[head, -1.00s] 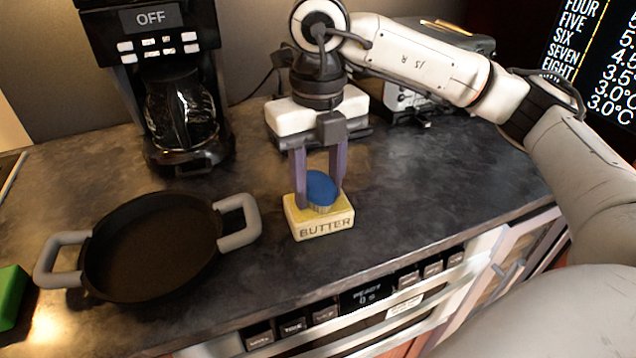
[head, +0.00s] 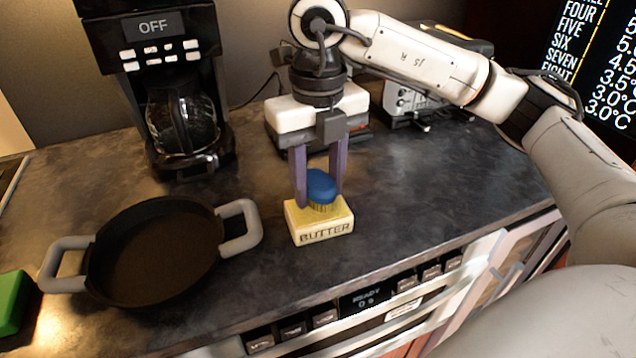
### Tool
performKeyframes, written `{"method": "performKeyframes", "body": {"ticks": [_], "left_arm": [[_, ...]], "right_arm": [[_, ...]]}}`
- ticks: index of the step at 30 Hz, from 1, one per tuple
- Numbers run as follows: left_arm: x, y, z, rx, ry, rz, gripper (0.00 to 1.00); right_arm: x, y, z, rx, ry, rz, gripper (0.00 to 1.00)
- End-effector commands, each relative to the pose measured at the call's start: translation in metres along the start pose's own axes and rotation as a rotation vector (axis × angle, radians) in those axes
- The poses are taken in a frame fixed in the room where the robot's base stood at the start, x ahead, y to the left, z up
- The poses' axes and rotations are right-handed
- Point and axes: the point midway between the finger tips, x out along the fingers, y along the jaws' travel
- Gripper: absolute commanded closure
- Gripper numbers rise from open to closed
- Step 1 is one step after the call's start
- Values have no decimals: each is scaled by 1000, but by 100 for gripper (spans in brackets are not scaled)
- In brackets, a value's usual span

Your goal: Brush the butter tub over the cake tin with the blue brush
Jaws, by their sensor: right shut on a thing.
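A yellow butter tub (head: 322,232) marked BUTTER sits on the dark counter near its front edge. The blue brush (head: 320,185) is upright right above the tub, its pale bristles at or just over the tub's top. My right gripper (head: 322,198) points down with its purple fingers shut on the brush. The black round tin (head: 155,250) with two grey handles lies to the left of the tub, and its inside looks empty. My left gripper is not in view.
A coffee maker (head: 165,100) with a glass jug stands behind the tin. A toaster (head: 410,100) stands at the back right, partly behind my arm. A green object (head: 12,302) lies at the far left. The counter (head: 450,190) right of the tub is clear.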

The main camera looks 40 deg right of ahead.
Motion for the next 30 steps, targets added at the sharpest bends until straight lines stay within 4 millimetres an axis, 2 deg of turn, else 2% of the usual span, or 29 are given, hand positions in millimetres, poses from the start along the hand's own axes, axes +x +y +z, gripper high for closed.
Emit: {"method": "performKeyframes", "body": {"ticks": [3,18,30], "left_arm": [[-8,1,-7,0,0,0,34],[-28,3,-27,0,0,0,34],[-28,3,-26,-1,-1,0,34]], "right_arm": [[-14,0,0,0,-1,1,80],[-53,0,0,1,-2,1,80],[-53,0,0,1,-3,1,80]]}}
